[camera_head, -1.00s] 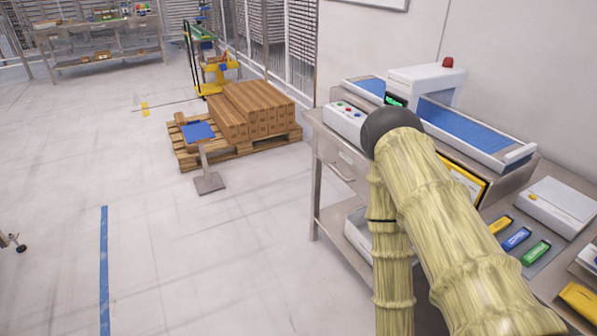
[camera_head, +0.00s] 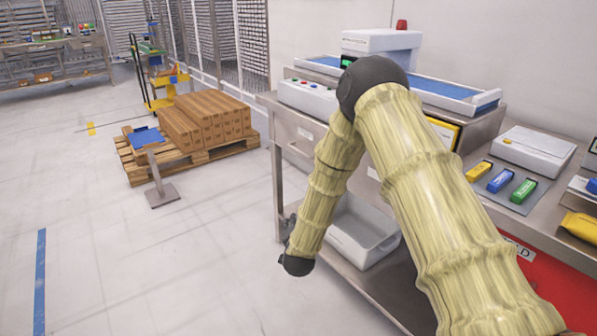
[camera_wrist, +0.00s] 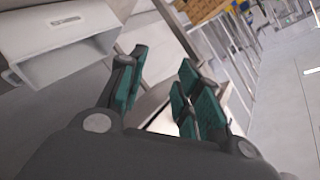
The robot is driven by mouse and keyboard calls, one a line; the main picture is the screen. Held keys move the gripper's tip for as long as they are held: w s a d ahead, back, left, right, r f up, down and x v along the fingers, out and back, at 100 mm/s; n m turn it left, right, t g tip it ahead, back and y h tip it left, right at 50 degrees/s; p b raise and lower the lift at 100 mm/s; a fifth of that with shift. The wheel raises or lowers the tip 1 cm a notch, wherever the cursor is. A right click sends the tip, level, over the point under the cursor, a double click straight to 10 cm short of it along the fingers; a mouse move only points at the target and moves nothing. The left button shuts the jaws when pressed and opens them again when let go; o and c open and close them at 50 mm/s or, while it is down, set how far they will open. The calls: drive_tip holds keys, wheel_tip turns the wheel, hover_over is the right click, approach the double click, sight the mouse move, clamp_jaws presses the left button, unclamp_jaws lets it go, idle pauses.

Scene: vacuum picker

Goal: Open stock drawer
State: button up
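The stock drawer (camera_head: 297,136) is in the head view, in the bench front below the worktop's left end. Its front carries a pale label and a bar handle (camera_head: 299,151). It looks closed; my arm hides part of the bench to its right. My gripper (camera_wrist: 163,64) is open in the wrist view, with teal finger pads apart and nothing between them. In the head view, only dark parts of my wrist and gripper show, low beside the bench's left front leg. The gripper is below the drawer handle and apart from it. I cannot make out the handle in the wrist view.
A grey tote (camera_head: 365,240) stands on the lower shelf, close to my arm; a pale box (camera_wrist: 70,45) shows in the wrist view. A conveyor (camera_head: 440,88) and control box (camera_head: 306,98) are on the bench. A pallet (camera_head: 190,160) stands left.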

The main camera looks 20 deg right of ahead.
drive_tip(key=w+d+r+m+t+h+b, duration=0.2)
drive_tip(key=w+r+m+h+b, duration=0.15)
drive_tip(key=w+r, duration=0.3)
drive_tip(key=w+d+r+m+t+h+b, duration=0.2)
drive_tip(key=w+r+m+b, duration=0.25)
drive_tip(key=w+r, duration=0.2)
drive_tip(key=b+x, duration=0.1)
drive_tip(key=x, duration=0.8)
drive_tip(key=shift+w+y, duration=0.35)
drive_tip(key=shift+d, duration=0.1)
drive_tip(key=shift+c, duration=0.4)
clamp_jaws()
